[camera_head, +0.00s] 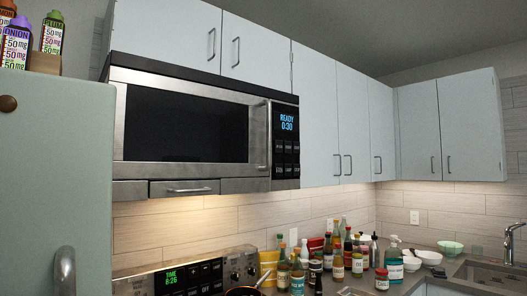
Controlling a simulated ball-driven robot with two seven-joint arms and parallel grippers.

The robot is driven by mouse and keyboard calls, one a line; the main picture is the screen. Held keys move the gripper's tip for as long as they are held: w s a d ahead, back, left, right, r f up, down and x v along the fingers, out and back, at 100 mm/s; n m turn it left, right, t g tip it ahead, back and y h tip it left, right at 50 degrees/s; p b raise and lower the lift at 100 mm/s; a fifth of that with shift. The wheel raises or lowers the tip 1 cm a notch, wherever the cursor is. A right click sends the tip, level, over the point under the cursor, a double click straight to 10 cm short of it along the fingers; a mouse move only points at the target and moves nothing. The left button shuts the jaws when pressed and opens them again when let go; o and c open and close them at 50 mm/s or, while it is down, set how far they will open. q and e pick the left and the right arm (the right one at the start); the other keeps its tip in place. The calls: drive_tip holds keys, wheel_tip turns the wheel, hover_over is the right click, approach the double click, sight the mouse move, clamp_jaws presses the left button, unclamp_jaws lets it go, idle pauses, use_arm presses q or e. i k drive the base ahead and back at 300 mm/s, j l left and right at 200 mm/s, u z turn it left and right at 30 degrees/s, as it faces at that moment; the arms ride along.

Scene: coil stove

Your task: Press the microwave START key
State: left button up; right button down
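The microwave (186,122) hangs under the upper cabinets, left of the middle, with its door shut. Its dark control panel (286,140) is on the right side. The lit display (287,122) on the panel reads READY 0:30 in blue. Rows of small dark keys (285,158) sit below the display; their labels are too small to read, so I cannot tell which one is START. Neither of my grippers is in view.
Below the microwave is a stove back panel (190,276) with a green clock display. A pan edge (243,291) shows at the bottom. Bottles (338,262) crowd the counter on the right. A fridge (55,170) fills the left side. The space before the panel looks clear.

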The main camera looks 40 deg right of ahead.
sight(295, 146)
drive_tip(key=i+l+u, duration=0.1)
drive_tip(key=l, duration=0.4)
drive_tip(key=i+l, duration=0.15)
drive_tip(key=l, duration=0.4)
drive_tip(key=i+l+u, duration=0.15)
drive_tip(key=l, duration=0.35)
drive_tip(key=l+u, duration=0.1)
drive_tip(key=l, duration=0.45)
